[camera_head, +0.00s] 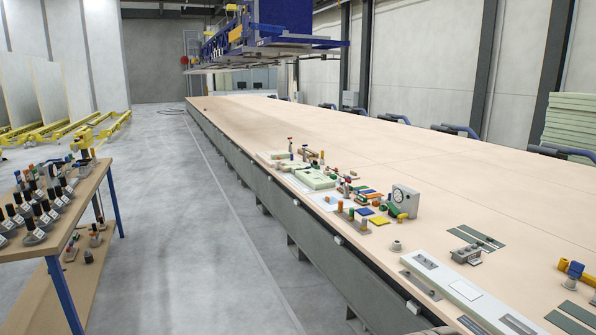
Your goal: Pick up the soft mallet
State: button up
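I cannot pick out the soft mallet with certainty. Small tools stand in a cluster (320,180) near the front edge of the long table (420,160), some with red, orange or green parts. They are too small to tell one from another. More upright tools with dark handles (40,210) stand in rows on the left workbench (60,240). My gripper does not show in this view.
A clear grey floor aisle (190,220) runs between the workbench and the long table. A white dial device (404,202) and a pale rail (465,295) sit on the long table. A blue gantry (260,40) hangs over its far end. Yellow floor frames (75,130) stand back left.

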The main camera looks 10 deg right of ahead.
aim_at(278, 166)
jog(key=u, duration=0.25)
jog(key=i, duration=2.6)
jog(key=z, duration=0.5)
jog(key=i, duration=1.4)
jog(key=z, duration=0.3)
